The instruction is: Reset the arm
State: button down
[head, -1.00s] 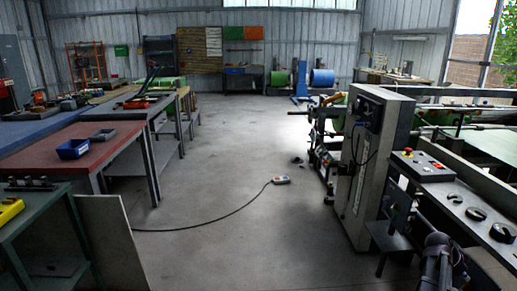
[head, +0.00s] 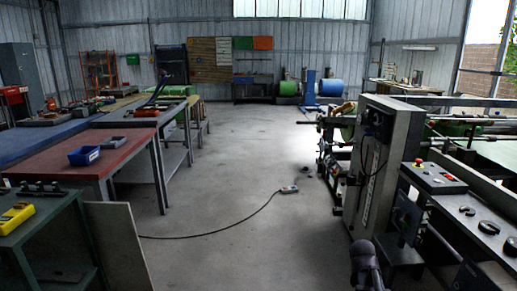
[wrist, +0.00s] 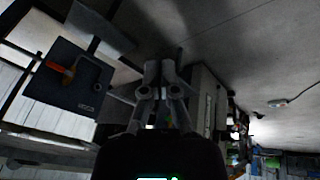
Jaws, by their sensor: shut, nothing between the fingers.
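My gripper (wrist: 160,72) shows in the wrist view with its grey fingers close together and nothing between them. It is near the grey machine, whose control panel shows at the left of the wrist view, apart from the fingers. In the head view a dark part of my arm (head: 368,268) stands at the bottom edge, right of the middle. The gripper itself cannot be made out there.
A grey machine (head: 386,165) and its control console (head: 433,178) stand close on the right. A red-topped bench (head: 85,167) with a blue bin (head: 84,155) is on the left. A cabled box (head: 289,190) lies on the floor.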

jog(key=s+a+f+n+y, duration=0.15)
jog(key=a+n, duration=0.25)
jog(key=a, duration=0.8)
jog(key=s+a+n+y, duration=0.25)
jog(key=a+n, duration=0.25)
jog(key=a, duration=0.7)
notch_tip(320, 180, up, 26)
jog(key=p, duration=2.6)
jog(key=shift+a+r+g, duration=0.15)
jog(key=shift+r+g, duration=0.05)
jog(key=shift+g, duration=0.2)
jog(key=shift+w, duration=0.1)
